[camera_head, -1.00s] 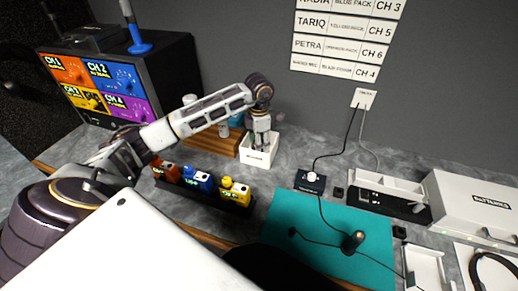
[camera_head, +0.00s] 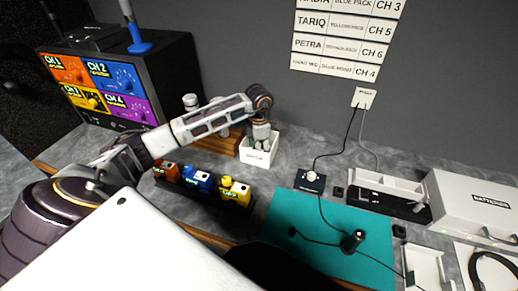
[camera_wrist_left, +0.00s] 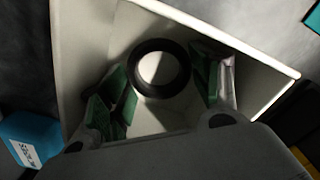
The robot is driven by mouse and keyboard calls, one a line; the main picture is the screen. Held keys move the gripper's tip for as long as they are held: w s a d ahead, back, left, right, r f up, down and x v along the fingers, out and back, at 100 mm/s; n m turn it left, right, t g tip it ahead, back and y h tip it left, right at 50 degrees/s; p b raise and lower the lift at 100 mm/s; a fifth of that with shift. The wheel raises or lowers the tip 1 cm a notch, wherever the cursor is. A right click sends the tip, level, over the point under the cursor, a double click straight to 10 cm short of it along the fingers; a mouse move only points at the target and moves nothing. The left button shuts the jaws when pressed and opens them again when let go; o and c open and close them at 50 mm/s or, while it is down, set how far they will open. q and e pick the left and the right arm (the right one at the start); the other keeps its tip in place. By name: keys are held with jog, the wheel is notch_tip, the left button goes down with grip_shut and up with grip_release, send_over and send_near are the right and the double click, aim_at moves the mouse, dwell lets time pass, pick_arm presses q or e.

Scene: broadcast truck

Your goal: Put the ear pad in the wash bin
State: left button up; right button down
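The wash bin is a small white open box (camera_head: 258,158) on the bench; its pale walls fill much of the left wrist view (camera_wrist_left: 75,45). The ear pad, a black ring (camera_wrist_left: 158,68), lies inside the bin in the left wrist view; it cannot be made out in the head view. My left gripper (camera_head: 262,144) points down into the bin. In the left wrist view its green-padded fingers (camera_wrist_left: 163,88) are spread on either side of the ring, with small gaps seen between them and it. My right gripper is not in view.
A rack of red, blue and yellow packs (camera_head: 203,188) stands just in front of the bin. A wooden block (camera_head: 223,146) is behind it to the left. A teal mat (camera_head: 330,232) with a cable and dark cylinder (camera_head: 352,240) lies to the right. White boxes stand farther right.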

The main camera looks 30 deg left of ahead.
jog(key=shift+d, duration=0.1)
pick_arm(q)
jog(key=shift+r, duration=0.75)
notch_tip(320, 180, up, 11)
jog(key=shift+b, duration=0.3)
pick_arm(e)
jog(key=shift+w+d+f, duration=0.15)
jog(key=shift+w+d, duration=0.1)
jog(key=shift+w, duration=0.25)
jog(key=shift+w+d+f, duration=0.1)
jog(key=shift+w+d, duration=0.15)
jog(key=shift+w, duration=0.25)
pick_arm(q)
jog(key=shift+f, duration=0.1)
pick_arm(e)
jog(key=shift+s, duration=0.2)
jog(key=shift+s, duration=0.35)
